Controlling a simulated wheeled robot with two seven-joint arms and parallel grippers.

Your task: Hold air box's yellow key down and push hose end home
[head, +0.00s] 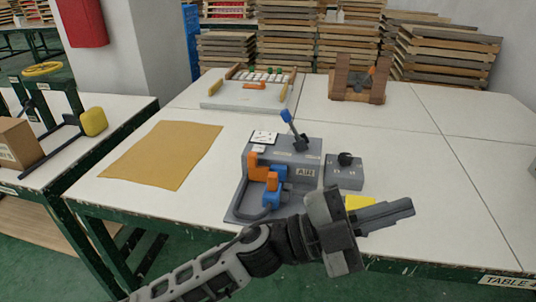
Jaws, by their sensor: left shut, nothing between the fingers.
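The grey air box (284,160), marked AIR, stands on the white table in the middle of the head view. Orange parts (259,166) and a blue fitting (275,199) sit on its front left. A dark hose (241,209) curves along its base near the blue fitting; whether its end is seated I cannot tell. A yellow patch (359,202) shows just behind my left gripper, partly hidden; I cannot tell whether it is the key. My left gripper (408,208) is shut and empty, in front and right of the box, pointing right. My right gripper is out of view.
A blue-tipped lever (291,124) rises from the box. A small grey box with a black knob (344,172) stands at its right. A tan sheet (163,154) lies left. A grey tray (245,96) and wooden stand (358,86) are behind. The table's right side is mostly clear.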

